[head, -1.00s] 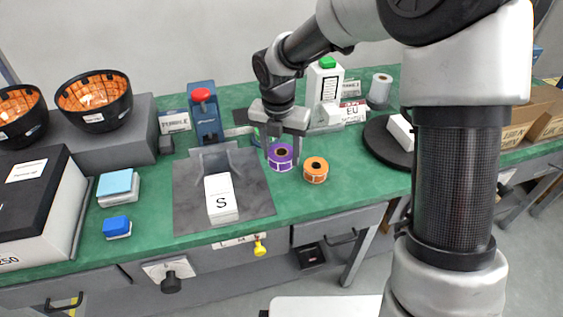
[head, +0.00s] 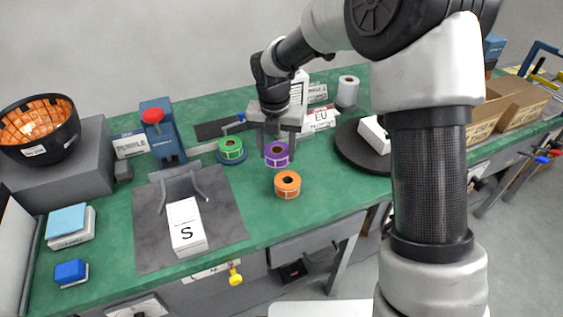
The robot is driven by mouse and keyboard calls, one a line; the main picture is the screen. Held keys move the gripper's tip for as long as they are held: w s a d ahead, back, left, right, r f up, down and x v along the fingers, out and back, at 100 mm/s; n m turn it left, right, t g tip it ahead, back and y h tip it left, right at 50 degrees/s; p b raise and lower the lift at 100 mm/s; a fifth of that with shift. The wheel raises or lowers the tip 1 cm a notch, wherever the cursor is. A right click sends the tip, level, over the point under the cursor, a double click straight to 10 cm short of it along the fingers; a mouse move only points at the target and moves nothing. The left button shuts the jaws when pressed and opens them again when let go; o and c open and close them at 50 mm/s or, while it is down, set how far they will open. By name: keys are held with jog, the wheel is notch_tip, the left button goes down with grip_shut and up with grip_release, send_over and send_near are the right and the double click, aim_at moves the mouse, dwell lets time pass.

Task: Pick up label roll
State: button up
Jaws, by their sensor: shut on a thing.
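My gripper (head: 277,150) points down over the middle of the green bench and is shut on the purple label roll (head: 277,161). The roll sits between the two fingers and seems raised off the bench, though the gap below is hard to judge. An orange label roll (head: 287,187) stands on the bench in front of it, nearer the edge. The task does not say which colour of roll is meant.
A white box marked S (head: 187,228) lies on the grey mat (head: 232,215) at front left. A red-knobbed blue device (head: 160,133) stands behind it. A dark turntable (head: 349,149) with a white box is at right. An EU box (head: 320,117) stands behind my gripper.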

aim_at(278, 171)
jog(key=shift+f+b, duration=0.5)
jog(key=shift+f, duration=1.7)
jog(key=shift+f, duration=0.2)
jog(key=o, duration=1.1)
jog(key=shift+r, duration=0.1)
